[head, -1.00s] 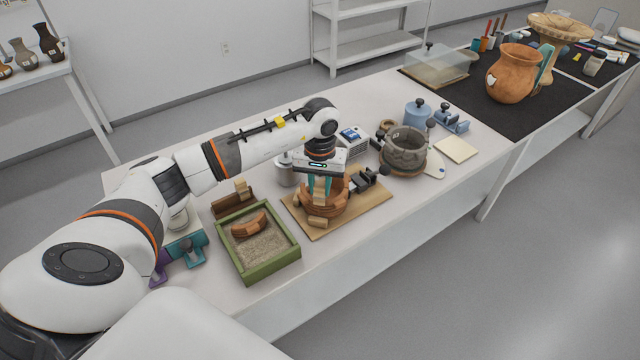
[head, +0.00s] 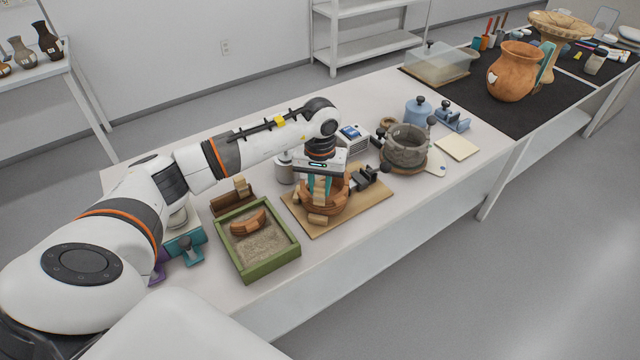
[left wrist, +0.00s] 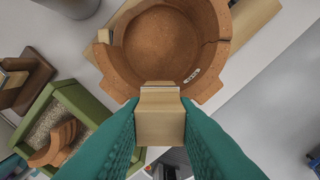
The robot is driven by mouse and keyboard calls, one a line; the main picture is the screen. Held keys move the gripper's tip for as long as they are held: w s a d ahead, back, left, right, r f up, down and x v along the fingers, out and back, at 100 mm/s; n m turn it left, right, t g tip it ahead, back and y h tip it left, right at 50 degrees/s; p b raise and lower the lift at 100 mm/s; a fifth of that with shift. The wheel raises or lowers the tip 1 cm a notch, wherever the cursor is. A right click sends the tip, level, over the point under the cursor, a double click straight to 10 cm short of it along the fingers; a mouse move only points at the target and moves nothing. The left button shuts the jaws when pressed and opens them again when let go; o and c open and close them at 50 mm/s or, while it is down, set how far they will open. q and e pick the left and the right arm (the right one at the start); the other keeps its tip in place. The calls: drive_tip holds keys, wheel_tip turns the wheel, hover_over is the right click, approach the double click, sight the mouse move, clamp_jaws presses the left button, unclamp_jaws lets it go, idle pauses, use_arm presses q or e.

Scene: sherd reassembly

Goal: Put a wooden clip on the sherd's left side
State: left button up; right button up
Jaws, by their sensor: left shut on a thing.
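The orange-brown pot (head: 338,207), built up from sherds, stands on a wooden board (head: 376,200). In the left wrist view its open bowl (left wrist: 160,45) shows a stepped rim and a dark seam at right. My left gripper (head: 322,192) is over the pot's near rim, its teal fingers shut on a wooden clip (left wrist: 160,122). The clip's far end meets the rim; I cannot tell how deep it sits. My right gripper is not in view.
A green sand tray (head: 272,273) holding a loose curved sherd (head: 248,223) stands left of the board. Behind it is a brown wooden holder (head: 222,206). A dark clamp (head: 366,178) is right of the pot, and a grey vessel (head: 406,152) stands farther right.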

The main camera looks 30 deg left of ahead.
use_arm(q)
drive_tip(key=o, duration=0.8)
drive_tip(key=shift+c, duration=0.2)
drive_tip(key=shift+r+p, duration=1.15)
drive_tip(key=shift+r, duration=1.15)
drive_tip(key=shift+d+f, duration=0.1)
